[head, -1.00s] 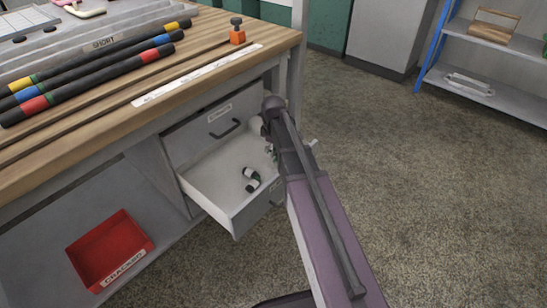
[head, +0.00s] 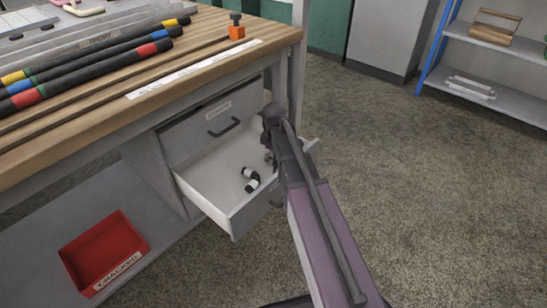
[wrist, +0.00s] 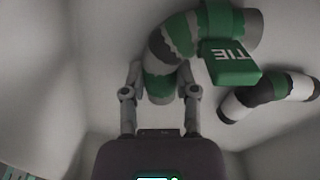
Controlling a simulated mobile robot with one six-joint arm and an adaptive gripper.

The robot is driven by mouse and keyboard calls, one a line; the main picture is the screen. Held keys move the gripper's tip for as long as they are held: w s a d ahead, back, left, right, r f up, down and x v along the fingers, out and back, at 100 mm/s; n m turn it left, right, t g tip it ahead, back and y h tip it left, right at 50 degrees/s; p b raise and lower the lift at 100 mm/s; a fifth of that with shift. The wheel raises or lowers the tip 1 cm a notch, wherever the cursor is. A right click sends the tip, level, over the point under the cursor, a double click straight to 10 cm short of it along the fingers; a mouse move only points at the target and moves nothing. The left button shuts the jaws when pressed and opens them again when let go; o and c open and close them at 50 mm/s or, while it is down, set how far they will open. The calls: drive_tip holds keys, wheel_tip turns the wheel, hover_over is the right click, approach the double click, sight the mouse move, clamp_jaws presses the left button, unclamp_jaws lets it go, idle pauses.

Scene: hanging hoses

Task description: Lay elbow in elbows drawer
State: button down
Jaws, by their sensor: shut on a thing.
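The open lower drawer (head: 205,203) under the bench is pale inside. My gripper (head: 271,158) is low inside its right part, largely hidden by my arm in the head view. In the wrist view my gripper (wrist: 160,85) is shut on an elbow (wrist: 165,52), a grey curved piece with green bands and a green tag reading TIE. Whether the held elbow touches the drawer floor I cannot tell. Another elbow (wrist: 268,98), white with dark ends, lies to its right, apart from the fingers; it also shows in the head view (head: 251,180).
A closed drawer (head: 212,122) sits above the open one. A red bin (head: 104,252) labelled CRACKED stands on the lower shelf. Striped hoses (head: 90,70) lie on the wooden bench top (head: 200,50). A rack (head: 490,80) stands at the far right; the floor between is clear.

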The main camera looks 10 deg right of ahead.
drive_tip(key=shift+c, duration=1.9)
unclamp_jaws()
drive_tip(key=shift+f, duration=0.1)
drive_tip(key=shift+r, duration=0.2)
wheel_tip(320, 180, up, 12)
drive_tip(key=p, duration=1.2)
drive_tip(key=shift+s, duration=0.15)
drive_tip(key=s+m, duration=1.1)
drive_tip(key=s, duration=0.6)
drive_tip(key=shift+s+a+m, duration=0.2)
drive_tip(key=shift+a+m, duration=0.15)
drive_tip(key=shift+m, duration=0.05)
